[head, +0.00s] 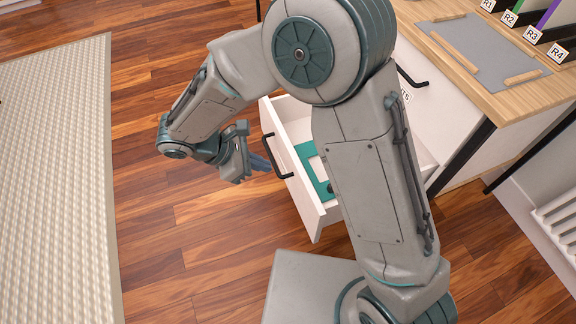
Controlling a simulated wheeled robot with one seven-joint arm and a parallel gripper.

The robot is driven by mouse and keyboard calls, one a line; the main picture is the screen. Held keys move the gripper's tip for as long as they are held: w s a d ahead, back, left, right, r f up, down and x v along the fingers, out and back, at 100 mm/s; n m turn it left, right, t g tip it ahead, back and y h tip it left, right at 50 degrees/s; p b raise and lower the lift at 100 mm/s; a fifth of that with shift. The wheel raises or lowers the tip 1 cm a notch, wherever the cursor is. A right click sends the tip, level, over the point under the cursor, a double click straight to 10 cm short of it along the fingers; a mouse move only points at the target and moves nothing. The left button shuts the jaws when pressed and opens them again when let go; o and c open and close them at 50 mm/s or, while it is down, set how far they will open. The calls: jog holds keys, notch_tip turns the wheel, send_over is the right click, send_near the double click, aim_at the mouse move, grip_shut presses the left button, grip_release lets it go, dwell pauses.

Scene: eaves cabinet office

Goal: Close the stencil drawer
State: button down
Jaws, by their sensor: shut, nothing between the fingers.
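A white drawer (316,219) stands pulled out from the cabinet under the wooden desk. A teal stencil with cut-outs (311,174) lies inside it, so I take it as the stencil drawer; no label shows on its front. Its black bar handle (276,157) is on the front face. My gripper (264,164) is shut and empty, just left of the handle and very near it. I cannot tell whether the fingers touch the handle. My own arm hides the middle of the drawer and much of the cabinet.
Above is another front with a black handle (411,79) and a partly hidden label. The desk top (519,98) holds a grey mat (477,55) and slots labelled R1 to R4. A white radiator (557,222) is at right. A pale textured rug (55,170) lies left; wooden floor between is clear.

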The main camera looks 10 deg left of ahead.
jog(key=s+a+f+n+t, duration=0.1)
jog(key=s+a+n, duration=0.1)
jog(key=a, duration=0.1)
jog(key=b, duration=0.3)
send_near(298, 174)
notch_tip(298, 174, down, 4)
jog(key=d, duration=0.1)
jog(key=w+d, duration=0.1)
jog(key=shift+d+f, duration=0.1)
jog(key=shift+d, duration=0.25)
jog(key=shift+w+d, duration=0.35)
jog(key=shift+d, duration=0.15)
